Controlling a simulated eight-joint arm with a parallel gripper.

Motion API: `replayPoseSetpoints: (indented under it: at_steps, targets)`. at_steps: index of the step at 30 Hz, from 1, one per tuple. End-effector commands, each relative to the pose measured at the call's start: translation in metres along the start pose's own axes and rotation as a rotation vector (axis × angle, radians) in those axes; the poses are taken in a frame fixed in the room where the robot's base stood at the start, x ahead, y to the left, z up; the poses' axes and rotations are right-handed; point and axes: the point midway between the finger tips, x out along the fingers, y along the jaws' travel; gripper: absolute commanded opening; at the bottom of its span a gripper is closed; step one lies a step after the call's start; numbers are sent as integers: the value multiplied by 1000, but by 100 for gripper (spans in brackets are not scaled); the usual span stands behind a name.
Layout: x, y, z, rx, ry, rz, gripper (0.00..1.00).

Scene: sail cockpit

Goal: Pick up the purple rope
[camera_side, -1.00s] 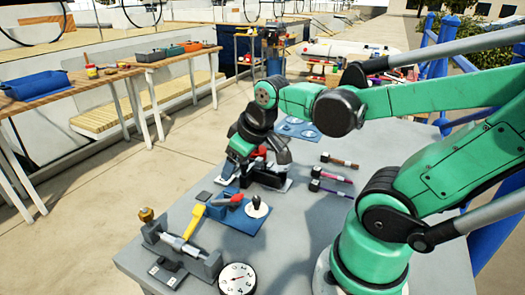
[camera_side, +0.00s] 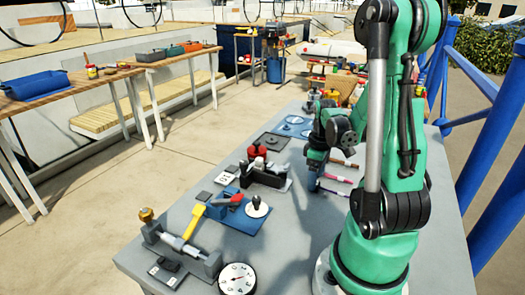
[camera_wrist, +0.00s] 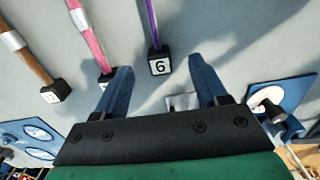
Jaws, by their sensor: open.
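The purple rope (camera_wrist: 152,24) runs from the top edge of the wrist view down to a black end block (camera_wrist: 159,65) with a white number label. In the side view the purple rope (camera_side: 334,192) is the nearest of three on the grey table, partly hidden by my arm. My gripper (camera_wrist: 161,72) is open and empty, with its two blue fingers apart. The end block shows between the fingertips in the wrist view. In the side view my gripper (camera_side: 314,182) points down beside the rope ends. I cannot tell its exact height above the table.
A pink rope (camera_wrist: 86,38) and a brown rope (camera_wrist: 24,45) lie left of the purple one in the wrist view. A blue plate (camera_side: 293,126) lies behind. A black holder with red and dark parts (camera_side: 262,174) stands left of my gripper. A dial gauge (camera_side: 238,279) lies at the front.

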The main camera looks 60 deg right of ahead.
Motion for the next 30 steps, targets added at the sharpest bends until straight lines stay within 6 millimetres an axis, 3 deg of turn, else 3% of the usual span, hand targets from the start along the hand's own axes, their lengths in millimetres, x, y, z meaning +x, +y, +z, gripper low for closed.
replayPoseSetpoints:
  at_steps: [6,15,17,22,30]
  targets:
    - [13,0,0,0,0,1,66]
    - [15,-1,0,0,1,1,66]
    - [15,-1,0,0,1,1,52]
    - [14,-1,0,0,1,1,3]
    - [14,-1,0,0,1,1,0]
